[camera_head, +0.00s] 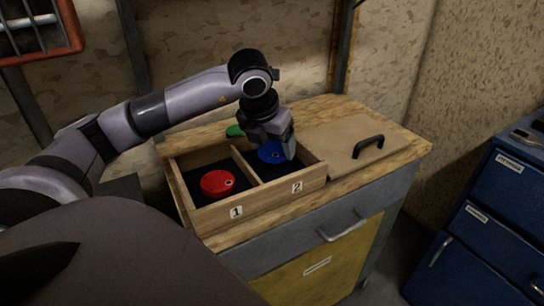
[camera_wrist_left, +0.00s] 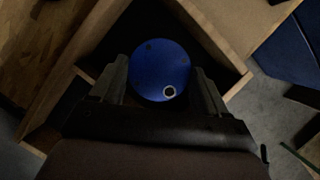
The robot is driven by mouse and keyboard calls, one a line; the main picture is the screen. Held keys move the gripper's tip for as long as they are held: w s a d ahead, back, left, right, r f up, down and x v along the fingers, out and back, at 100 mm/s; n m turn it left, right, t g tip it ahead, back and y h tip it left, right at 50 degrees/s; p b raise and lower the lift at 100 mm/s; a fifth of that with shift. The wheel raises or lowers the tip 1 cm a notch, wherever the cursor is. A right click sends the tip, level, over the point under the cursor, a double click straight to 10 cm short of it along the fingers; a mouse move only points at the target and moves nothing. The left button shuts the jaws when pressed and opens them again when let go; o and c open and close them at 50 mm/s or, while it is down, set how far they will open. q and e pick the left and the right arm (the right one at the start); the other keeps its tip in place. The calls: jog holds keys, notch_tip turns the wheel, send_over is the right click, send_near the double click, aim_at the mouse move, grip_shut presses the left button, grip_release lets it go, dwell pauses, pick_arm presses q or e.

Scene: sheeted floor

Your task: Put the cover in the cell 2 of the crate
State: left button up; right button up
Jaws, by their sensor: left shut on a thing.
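The crate (camera_head: 258,206) is an open wooden box on the cabinet top, split by a divider into cell 1 on the left and cell 2 on the right. The blue round cover (camera_head: 268,154) is at cell 2, partly hidden by my left gripper (camera_head: 280,152). In the left wrist view the blue cover (camera_wrist_left: 158,62) sits between the two fingers, inside the walls of cell 2. My left gripper is shut on it. I cannot tell whether it touches the cell floor. My right gripper is not in view.
A red round cover (camera_head: 217,183) lies in cell 1. A green object (camera_head: 234,131) is behind the crate, partly hidden. A flat wooden panel with a black handle (camera_head: 368,146) lies right of the crate. A blue drawer cabinet (camera_head: 485,215) stands at the right.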

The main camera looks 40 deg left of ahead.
aim_at(270, 151)
pick_arm(q)
jog(key=shift+f, duration=1.65)
jog(key=shift+f, duration=0.15)
jog(key=o, duration=1.2)
jog(key=shift+r, duration=0.25)
jog(key=v, duration=1.2)
jog(key=shift+s+d+f, duration=0.1)
jog(key=shift+f, duration=0.05)
